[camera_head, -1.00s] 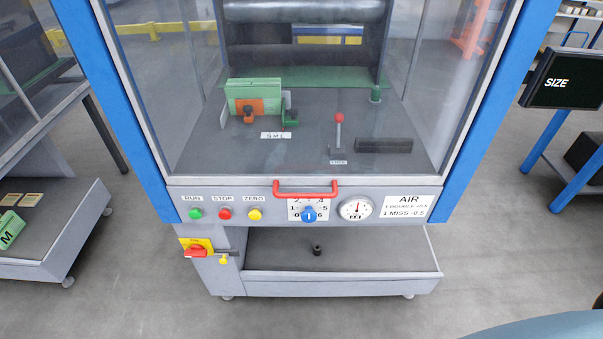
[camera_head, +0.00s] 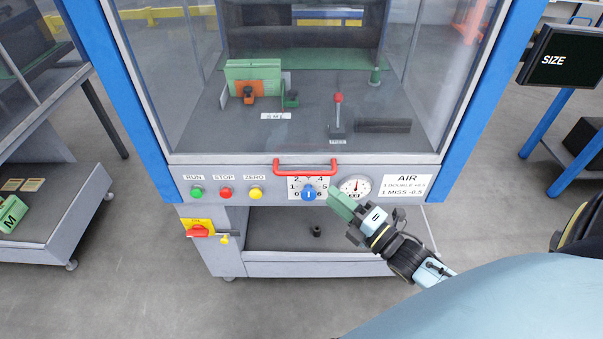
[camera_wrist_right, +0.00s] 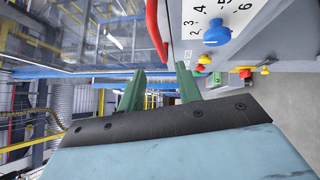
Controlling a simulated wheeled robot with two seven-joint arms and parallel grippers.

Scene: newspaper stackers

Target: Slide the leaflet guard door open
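The guard door (camera_head: 220,159) is a large clear pane in a grey frame on the front of the blue-posted machine; it appears closed. Its red bar handle (camera_head: 305,163) is on the bottom edge. In the right wrist view the handle (camera_wrist_right: 157,30) stands upright, beyond the fingers. My right gripper (camera_head: 338,201) is below and right of the handle, in front of the panel, not touching the handle. The wrist view shows its two green fingers (camera_wrist_right: 160,90) apart with nothing between them. My left gripper is not in view.
The panel below the door has green, red and yellow buttons (camera_head: 227,193), a blue knob (camera_head: 308,193) and a round gauge (camera_head: 355,188). A yellow-backed red switch (camera_head: 198,229) sits lower left. A screen (camera_head: 562,55) stands right. An open tray (camera_head: 330,269) is beneath.

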